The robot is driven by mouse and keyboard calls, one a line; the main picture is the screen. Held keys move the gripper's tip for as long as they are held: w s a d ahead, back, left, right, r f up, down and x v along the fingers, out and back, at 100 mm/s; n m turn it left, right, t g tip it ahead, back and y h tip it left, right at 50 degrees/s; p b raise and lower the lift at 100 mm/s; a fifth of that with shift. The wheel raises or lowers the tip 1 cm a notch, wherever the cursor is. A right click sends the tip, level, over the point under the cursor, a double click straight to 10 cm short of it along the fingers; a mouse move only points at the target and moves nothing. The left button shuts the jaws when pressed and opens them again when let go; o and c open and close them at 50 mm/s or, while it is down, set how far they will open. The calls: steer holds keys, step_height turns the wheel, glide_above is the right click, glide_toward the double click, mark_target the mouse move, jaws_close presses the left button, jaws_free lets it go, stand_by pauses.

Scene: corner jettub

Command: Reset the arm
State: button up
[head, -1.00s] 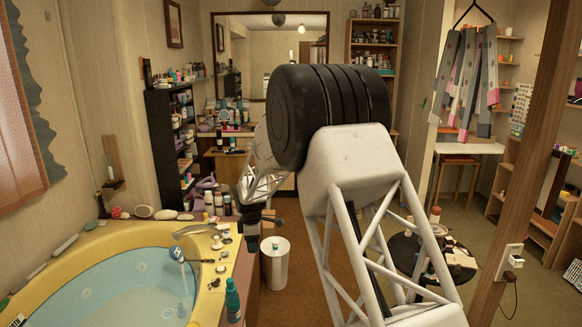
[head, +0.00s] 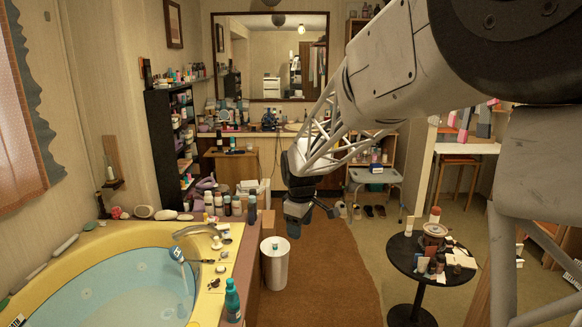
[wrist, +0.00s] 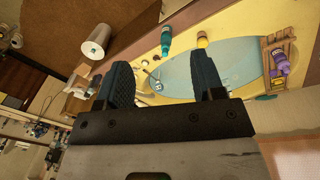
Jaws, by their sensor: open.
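My gripper (head: 297,228) hangs in the air in the middle of the head view, above the brown carpet and to the right of the yellow tub. In the wrist view my gripper (wrist: 163,82) shows two dark blue fingers spread wide apart with nothing between them. The tub and the floor lie well beyond the fingertips. My arm links cross the upper right of the head view and hide part of the room there.
The yellow tub (head: 112,234) with blue water fills the lower left, bottles along its rim. A white bin (head: 274,266) stands beside it. A round black table (head: 403,262) with small items is at right. A grey stool (head: 376,180) stands behind. The brown carpet (head: 330,270) is clear.

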steer(key=s+d+r+m, duration=0.25)
steer(key=s+d, duration=0.25)
steer(key=s, duration=0.5)
steer(key=s+d+r+m, duration=0.2)
steer(key=s+d+m, duration=0.2)
steer(key=s, duration=0.5)
steer(key=s+d+r+m, duration=0.25)
steer(key=s+d, duration=0.25)
steer(key=s, duration=0.5)
steer(key=s+d+f+m, duration=0.1)
steer(key=s+m, duration=0.1)
steer(key=s, duration=0.3)
steer(key=s+d+f+m+t, duration=0.1)
steer(key=s+f, duration=0.1)
steer(key=s, duration=0.4)
steer(key=shift+s+m, duration=0.2)
steer(key=shift+m, duration=0.2)
